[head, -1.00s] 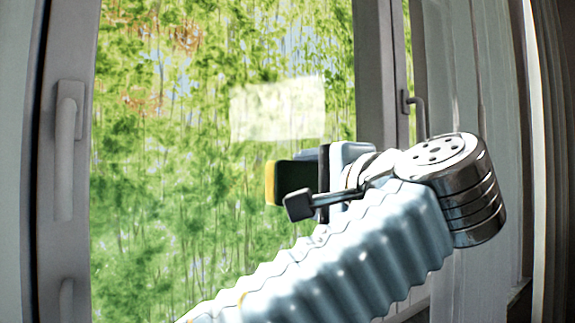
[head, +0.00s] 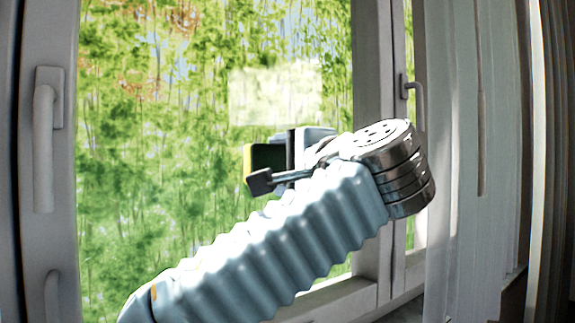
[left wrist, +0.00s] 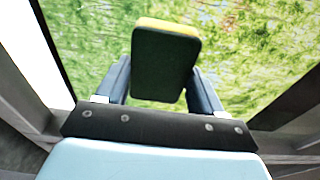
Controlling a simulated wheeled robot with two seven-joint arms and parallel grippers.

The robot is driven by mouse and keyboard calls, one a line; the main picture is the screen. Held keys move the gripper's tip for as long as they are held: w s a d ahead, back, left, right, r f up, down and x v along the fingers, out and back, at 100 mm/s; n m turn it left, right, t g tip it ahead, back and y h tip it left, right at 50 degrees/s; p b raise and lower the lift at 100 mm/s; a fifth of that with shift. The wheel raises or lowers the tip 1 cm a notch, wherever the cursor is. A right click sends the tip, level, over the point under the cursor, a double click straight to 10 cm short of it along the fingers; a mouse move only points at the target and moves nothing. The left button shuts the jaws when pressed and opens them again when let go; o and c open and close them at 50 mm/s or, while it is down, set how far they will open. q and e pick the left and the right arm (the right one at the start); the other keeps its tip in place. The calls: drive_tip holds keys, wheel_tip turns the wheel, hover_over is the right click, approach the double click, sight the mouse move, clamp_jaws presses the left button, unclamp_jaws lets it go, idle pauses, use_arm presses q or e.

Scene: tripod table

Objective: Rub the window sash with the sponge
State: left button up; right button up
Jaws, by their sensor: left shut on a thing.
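My left gripper (head: 275,160) is shut on the sponge (head: 266,156), which has a dark green side and a yellow side. In the left wrist view the sponge (left wrist: 165,62) sits between the two fingers of the gripper (left wrist: 163,75), its yellow edge away from me. The window sash has a grey frame (head: 372,120) around a glass pane (head: 150,200). In the head view the sponge overlaps the pane below a pale rectangular patch (head: 275,93). I cannot tell whether it touches the glass. My right gripper is out of view.
A window handle (head: 45,140) sticks out on the left frame, and another handle (head: 413,98) on the right. A pale curtain (head: 465,150) hangs at the right. A sill (head: 335,300) runs below the pane. Green foliage shows through the glass.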

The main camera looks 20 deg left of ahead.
use_arm(q)
drive_tip(key=shift+x, duration=1)
idle(0.5)
drive_tip(key=shift+w+d, duration=0.5)
drive_tip(key=shift+w, duration=0.35)
drive_tip(key=shift+w+d, duration=0.5)
drive_tip(key=shift+w, duration=0.3)
drive_tip(key=shift+a, duration=0.1)
drive_tip(key=shift+s+a+b, duration=0.3)
drive_tip(key=shift+s, duration=0.15)
drive_tip(key=shift+s+a+b, duration=0.2)
drive_tip(key=shift+s+a, duration=0.2)
drive_tip(key=shift+s, duration=0.3)
drive_tip(key=shift+s+a+b, duration=0.2)
drive_tip(key=shift+s+a, duration=0.15)
drive_tip(key=shift+s, duration=0.3)
